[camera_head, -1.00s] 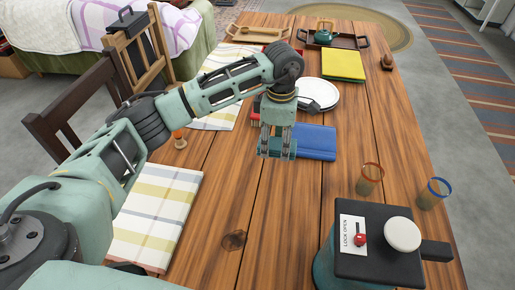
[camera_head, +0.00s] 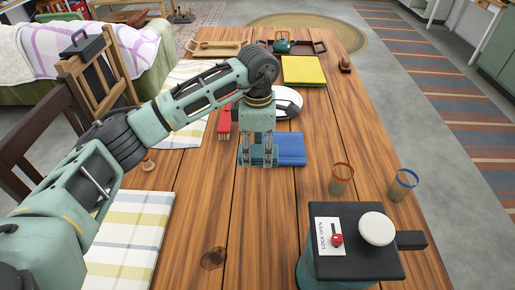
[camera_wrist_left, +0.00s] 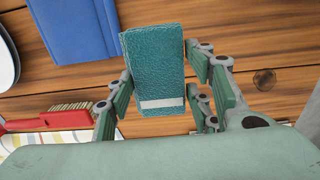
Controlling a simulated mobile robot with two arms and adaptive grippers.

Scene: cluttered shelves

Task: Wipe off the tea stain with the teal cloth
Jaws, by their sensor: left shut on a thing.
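My left gripper (camera_head: 258,160) is shut on the teal cloth (camera_wrist_left: 155,65), a folded textured piece with a pale stripe near its lower end in the left wrist view. In the head view the fingers point down over the table, just left of the blue folded cloth (camera_head: 291,149); the gap to the tabletop is hard to tell. A dark round mark (camera_head: 213,258) lies on the wood near the front. A round brown mark (camera_wrist_left: 264,79) also shows right of the gripper in the wrist view; I cannot tell whether it is stain or wood knot. My right gripper is not in view.
A red brush (camera_head: 224,125) lies left of the gripper. A large teal-and-black container (camera_head: 365,245) and two glasses (camera_head: 341,180) (camera_head: 403,185) stand at the front right. A checked cloth (camera_head: 130,235) lies at the left edge. The wood around the dark mark is clear.

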